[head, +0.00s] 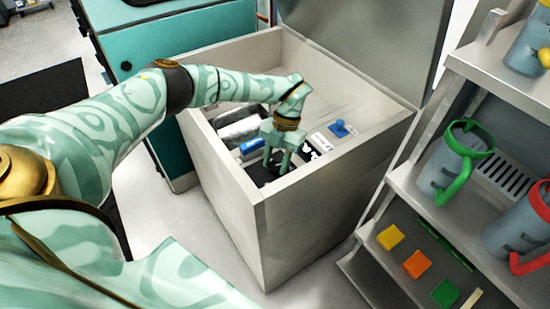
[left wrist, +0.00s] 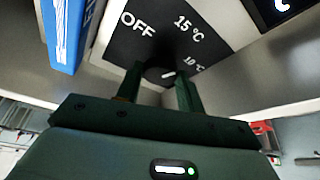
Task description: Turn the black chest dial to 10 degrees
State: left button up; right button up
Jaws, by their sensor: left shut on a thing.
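The black chest dial (left wrist: 156,75) shows in the left wrist view as a round knob with a short white mark, on a black panel (left wrist: 150,45) printed OFF, 15 °C and 10 °C. The mark tilts to the right, towards the 10 °C side; its exact setting is hard to read. My left gripper (left wrist: 158,84) is shut on the dial, with one finger on each side. In the head view my left gripper (head: 276,160) reaches down into the open chest (head: 262,235), and its fingers hide the dial. My right gripper is not in view.
Inside the chest are a blue-and-white item (head: 252,147) and a blue knob (head: 340,128). The chest's lid (head: 375,35) stands raised behind. A shelf (head: 425,205) with mugs stands at the right, with coloured squares below.

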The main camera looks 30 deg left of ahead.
pick_arm(q)
jog(key=m+y+p, duration=0.1)
jog(key=m, duration=0.3)
jog(key=shift+d+r+m+t+y+p, duration=0.2)
jog(key=shift+m+t+y+p, duration=0.1)
jog(key=shift+y+p, duration=0.1)
jog(key=m+y+p, duration=0.1)
jog(key=m, duration=0.1)
jog(key=m+t+p, duration=0.1)
jog(key=m, duration=0.2)
jog(key=shift+f+y+p, duration=0.1)
jog(key=shift+y+p, duration=0.25)
jog(key=shift+y, duration=0.05)
jog(key=shift+m, duration=0.4)
jog(key=o, duration=1)
jog(key=shift+s+f, duration=0.1)
jog(key=p+v, duration=0.1)
jog(key=v, duration=1.5)
jog(key=shift+d, duration=0.15)
